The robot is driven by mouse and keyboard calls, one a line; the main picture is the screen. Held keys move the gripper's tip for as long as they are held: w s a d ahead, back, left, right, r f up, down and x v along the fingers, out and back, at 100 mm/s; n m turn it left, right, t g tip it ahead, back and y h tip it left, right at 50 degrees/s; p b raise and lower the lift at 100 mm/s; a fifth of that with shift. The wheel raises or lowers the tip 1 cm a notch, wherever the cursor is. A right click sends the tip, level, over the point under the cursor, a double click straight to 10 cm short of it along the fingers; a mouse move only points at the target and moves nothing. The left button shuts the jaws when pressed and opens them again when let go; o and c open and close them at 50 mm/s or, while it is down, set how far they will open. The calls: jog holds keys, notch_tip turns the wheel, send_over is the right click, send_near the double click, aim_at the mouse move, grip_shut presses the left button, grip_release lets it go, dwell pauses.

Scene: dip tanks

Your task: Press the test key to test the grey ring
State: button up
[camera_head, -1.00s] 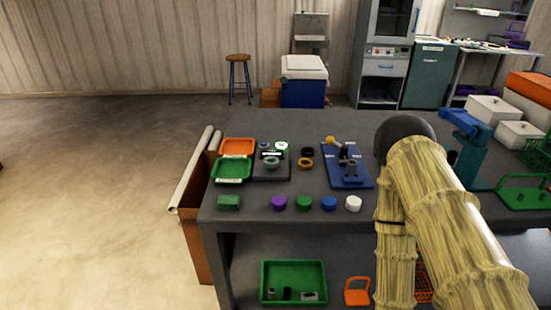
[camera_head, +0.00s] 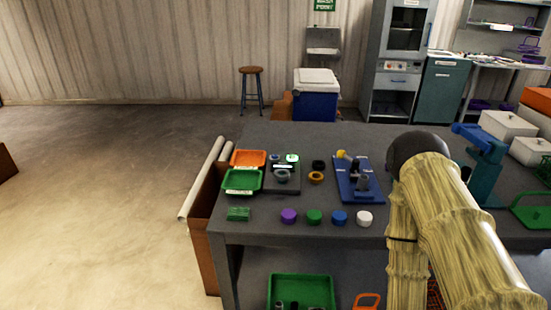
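A grey ring (camera_head: 282,176) sits on a small dark device (camera_head: 291,187) at the bench's left part. A small white-and-green part (camera_head: 292,158) is at the back of this device. I cannot make out which part is the test key. A black ring (camera_head: 318,165) and a brown-orange ring (camera_head: 316,177) lie just right of the device. My arm, in a yellowish sleeve, rises at the right front of the bench. My gripper is not visible, so its state and distance to the device cannot be seen.
Left of the device are an orange tray (camera_head: 248,158) and a green tray (camera_head: 241,181). A blue fixture (camera_head: 357,189) with a yellow-knobbed lever stands to its right. Several coloured pucks line the front edge. A blue-teal stand (camera_head: 484,170) is beyond my arm. Open floor is at left.

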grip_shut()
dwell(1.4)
